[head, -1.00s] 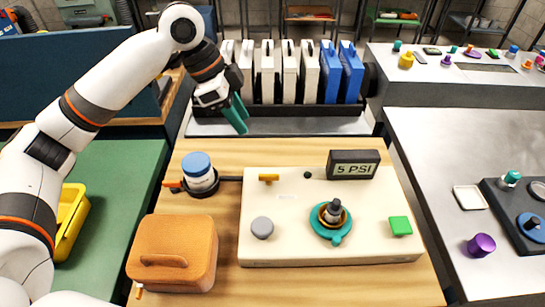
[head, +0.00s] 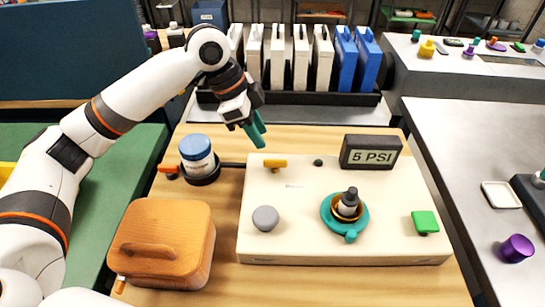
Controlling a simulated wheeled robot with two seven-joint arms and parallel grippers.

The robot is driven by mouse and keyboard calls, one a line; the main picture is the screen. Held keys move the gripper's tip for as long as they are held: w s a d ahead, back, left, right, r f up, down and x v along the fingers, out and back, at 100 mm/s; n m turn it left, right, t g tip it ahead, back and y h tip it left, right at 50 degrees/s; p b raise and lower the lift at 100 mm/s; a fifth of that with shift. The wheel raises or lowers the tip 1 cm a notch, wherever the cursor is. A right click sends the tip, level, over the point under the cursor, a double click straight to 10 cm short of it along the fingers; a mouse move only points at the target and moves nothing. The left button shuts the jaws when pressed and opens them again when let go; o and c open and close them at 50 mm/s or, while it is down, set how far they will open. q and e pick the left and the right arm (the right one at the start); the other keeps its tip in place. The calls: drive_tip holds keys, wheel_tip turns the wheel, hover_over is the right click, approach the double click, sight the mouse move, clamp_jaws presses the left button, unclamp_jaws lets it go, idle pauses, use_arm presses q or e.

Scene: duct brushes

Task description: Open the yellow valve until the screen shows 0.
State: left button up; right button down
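The yellow valve (head: 275,163) is a small yellow handle at the back left of the cream panel (head: 300,200). Its bar lies left to right in the picture. My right gripper is not in view.
The panel also carries a grey knob (head: 265,218), a teal ring with a dark fitting (head: 345,213) and a green button (head: 425,221). A blue-lidded jar (head: 197,157) and a wooden box (head: 163,243) stand left of it. White and blue binders (head: 366,62) stand behind.

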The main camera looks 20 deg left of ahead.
sight(275, 160)
use_arm(q)
drive_tip(key=x, duration=0.8)
drive_tip(key=shift+w+f, duration=0.1)
clamp_jaws()
